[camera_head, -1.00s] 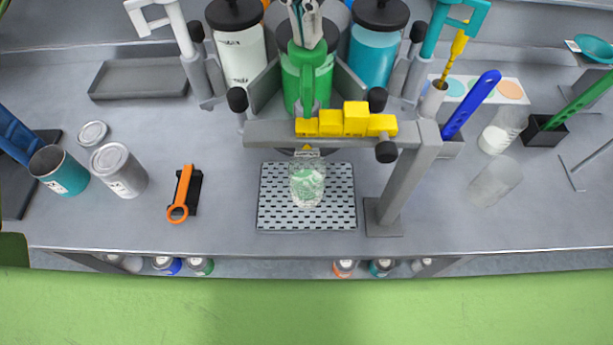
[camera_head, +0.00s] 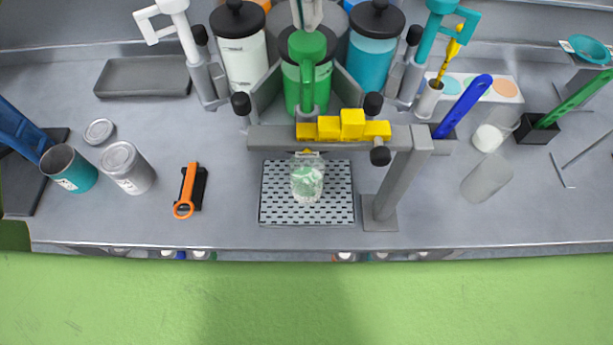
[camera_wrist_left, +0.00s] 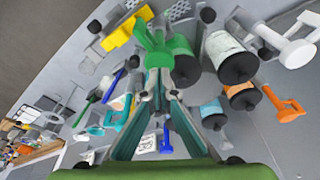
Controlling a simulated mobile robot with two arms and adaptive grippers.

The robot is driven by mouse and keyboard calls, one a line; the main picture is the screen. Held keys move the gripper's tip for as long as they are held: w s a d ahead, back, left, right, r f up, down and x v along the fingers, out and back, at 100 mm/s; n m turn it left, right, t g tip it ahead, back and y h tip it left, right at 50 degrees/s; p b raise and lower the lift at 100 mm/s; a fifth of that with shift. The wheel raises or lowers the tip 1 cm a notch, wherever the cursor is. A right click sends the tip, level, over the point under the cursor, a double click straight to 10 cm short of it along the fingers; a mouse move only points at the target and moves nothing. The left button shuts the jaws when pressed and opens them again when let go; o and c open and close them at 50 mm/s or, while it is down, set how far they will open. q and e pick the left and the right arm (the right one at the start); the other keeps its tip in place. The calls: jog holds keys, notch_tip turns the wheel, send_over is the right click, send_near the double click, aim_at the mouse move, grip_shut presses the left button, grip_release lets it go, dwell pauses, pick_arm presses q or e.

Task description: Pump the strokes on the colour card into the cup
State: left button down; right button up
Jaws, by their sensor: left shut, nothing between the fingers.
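My left gripper (camera_head: 308,14) is shut and empty, at the top of the head view, just above the head of the green pump (camera_head: 307,48). The green pump also shows beyond the fingertips in the left wrist view (camera_wrist_left: 165,43). The clear cup (camera_head: 307,182), with pale green in it, stands on the perforated drip tray (camera_head: 275,215) below the pump spout. A white card (camera_head: 507,78) with coloured round spots lies at the back right, partly hidden by a blue tool and a yellow stirrer. My right gripper is not in view.
A white drum (camera_head: 240,55) and a teal drum (camera_head: 370,60) flank the green one. A grey post and beam (camera_head: 400,175) with yellow blocks (camera_head: 350,125) stand before them. Cans (camera_head: 125,168) and an orange opener (camera_head: 187,190) are left; a clear cup (camera_head: 486,178) lies right.

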pick_arm(q)
jog(key=shift+r, duration=0.1)
notch_tip(320, 180, up, 6)
jog(key=p, duration=0.5)
dwell(0.4)
